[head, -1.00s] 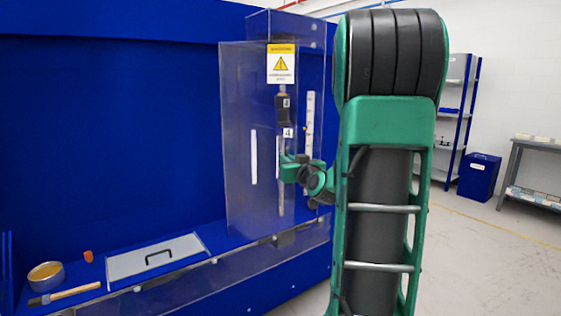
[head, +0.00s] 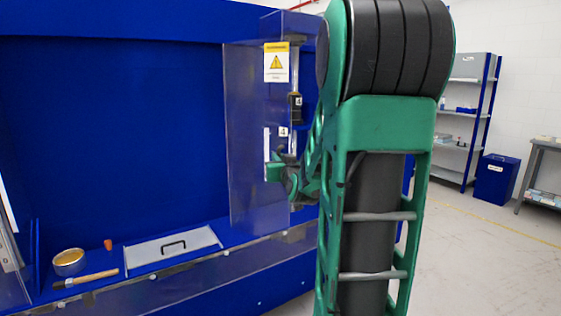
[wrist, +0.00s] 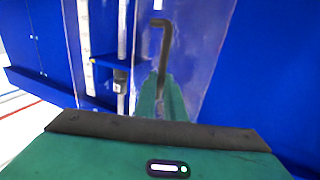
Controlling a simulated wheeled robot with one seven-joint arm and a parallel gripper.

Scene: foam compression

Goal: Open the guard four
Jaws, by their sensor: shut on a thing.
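Guard four is a tall clear panel (head: 246,165) on the blue machine, left of my arm in the head view. It bears a yellow and white warning sign (head: 276,62) and a small plate marked 4 (head: 283,131). It stands out from the machine at an angle. In the wrist view its clear sheet (wrist: 205,50) shows with a dark bent handle (wrist: 160,42). My green gripper (wrist: 164,92) is shut on this handle; its fingers partly hide the handle's lower part. In the head view my gripper (head: 276,170) is at the panel, partly hidden by my arm.
A grey lid with a black handle (head: 150,252), a round tin (head: 68,262), a brush (head: 88,279) and an orange piece (head: 108,244) lie on the blue ledge. Shelves (head: 468,110), a blue bin (head: 496,178) and a bench (head: 540,165) stand right, beyond open floor.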

